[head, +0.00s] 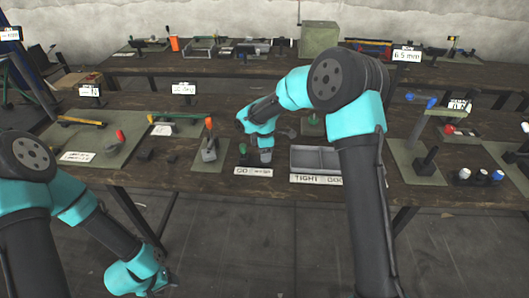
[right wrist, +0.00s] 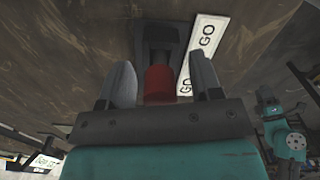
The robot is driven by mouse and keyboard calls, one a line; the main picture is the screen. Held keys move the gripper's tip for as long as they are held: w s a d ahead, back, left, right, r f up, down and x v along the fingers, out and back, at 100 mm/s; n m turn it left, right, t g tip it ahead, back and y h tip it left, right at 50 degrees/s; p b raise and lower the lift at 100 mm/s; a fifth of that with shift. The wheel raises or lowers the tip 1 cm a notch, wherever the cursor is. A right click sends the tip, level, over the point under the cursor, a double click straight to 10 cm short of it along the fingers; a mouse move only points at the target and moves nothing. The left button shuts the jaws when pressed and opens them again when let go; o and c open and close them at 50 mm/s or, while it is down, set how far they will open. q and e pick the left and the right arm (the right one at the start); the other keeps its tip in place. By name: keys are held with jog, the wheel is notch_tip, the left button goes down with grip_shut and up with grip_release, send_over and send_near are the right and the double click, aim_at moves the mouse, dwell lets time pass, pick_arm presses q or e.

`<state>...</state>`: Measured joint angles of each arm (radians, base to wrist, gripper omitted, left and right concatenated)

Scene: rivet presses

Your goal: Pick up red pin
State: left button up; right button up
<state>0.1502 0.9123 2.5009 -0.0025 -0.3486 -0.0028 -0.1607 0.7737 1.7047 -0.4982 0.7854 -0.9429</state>
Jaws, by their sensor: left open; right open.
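The red pin (right wrist: 157,84) is a short red cylinder in the right wrist view, in front of a dark block (right wrist: 158,40). My right gripper (right wrist: 162,66) is open, with one finger on each side of the pin. Gaps show between the pin and both fingers. In the head view my right gripper (head: 265,158) points down at the bench behind the GO label, and I cannot make out the red pin there. My left gripper (head: 170,284) is open and empty, low in front of the bench, partly hidden by its own wrist.
A GO / NO GO label (right wrist: 203,50) lies beside the dark block. A green-topped part (head: 243,149) stands left of my right gripper, and a grey divided tray (head: 314,158) sits to its right. An orange-handled lever tool (head: 209,140) stands further left.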

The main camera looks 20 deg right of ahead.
jog(key=c, duration=1)
jog(key=shift+r, duration=0.8)
notch_tip(320, 180, up, 2)
jog(key=s+a, duration=0.1)
jog(key=s, duration=0.4)
jog(key=s+a+r, duration=0.1)
jog(key=s+a, duration=0.1)
jog(key=s, duration=0.3)
jog(key=s+a, duration=0.1)
jog(key=s, duration=0.4)
jog(key=shift+s+a+r, duration=0.2)
jog(key=shift+r, duration=0.05)
